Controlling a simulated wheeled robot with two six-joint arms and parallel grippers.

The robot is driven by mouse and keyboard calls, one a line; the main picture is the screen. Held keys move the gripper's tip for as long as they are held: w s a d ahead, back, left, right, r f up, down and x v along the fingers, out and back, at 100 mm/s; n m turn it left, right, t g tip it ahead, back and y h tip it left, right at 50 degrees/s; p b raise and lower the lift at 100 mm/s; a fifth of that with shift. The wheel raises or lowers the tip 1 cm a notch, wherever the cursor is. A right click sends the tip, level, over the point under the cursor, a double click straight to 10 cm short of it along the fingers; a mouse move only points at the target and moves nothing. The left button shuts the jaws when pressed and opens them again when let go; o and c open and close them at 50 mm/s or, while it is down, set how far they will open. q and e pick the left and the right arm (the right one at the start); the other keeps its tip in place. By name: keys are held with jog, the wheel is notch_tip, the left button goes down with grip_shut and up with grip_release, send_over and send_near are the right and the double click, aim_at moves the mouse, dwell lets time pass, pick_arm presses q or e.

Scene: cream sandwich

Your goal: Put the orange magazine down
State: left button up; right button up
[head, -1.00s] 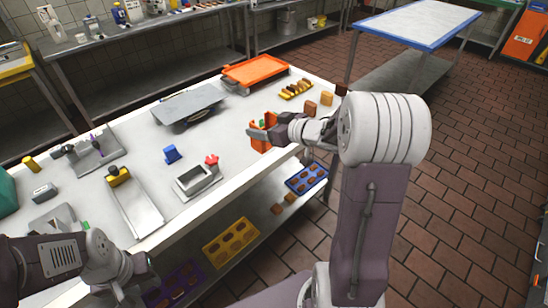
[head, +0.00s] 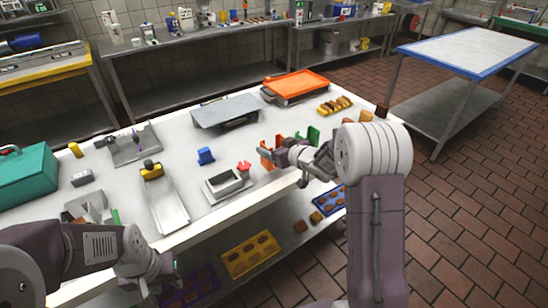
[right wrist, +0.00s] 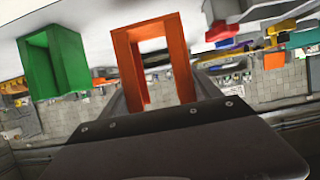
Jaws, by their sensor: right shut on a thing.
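The orange magazine (head: 265,154), an open rectangular frame, is upright at the front right part of the table. My right gripper (head: 278,155) is shut on it. In the right wrist view the magazine (right wrist: 183,65) stands between the finger tips, its open side showing. I cannot tell whether its base touches the table top. My left gripper (head: 160,286) hangs low in front of the table at bottom left, mostly dark and partly hidden, so its jaws cannot be made out.
A green magazine (head: 313,135) stands just right of the orange one; it also shows in the right wrist view (right wrist: 62,55). A grey box (head: 226,185) with a red part (head: 244,166) is to the left. An orange tray (head: 296,84) lies behind. Bare table lies between.

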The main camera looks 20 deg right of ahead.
notch_tip(320, 180, down, 4)
jog(key=shift+f+b, duration=0.1)
jog(key=shift+b, duration=0.4)
jog(key=o, duration=1.5)
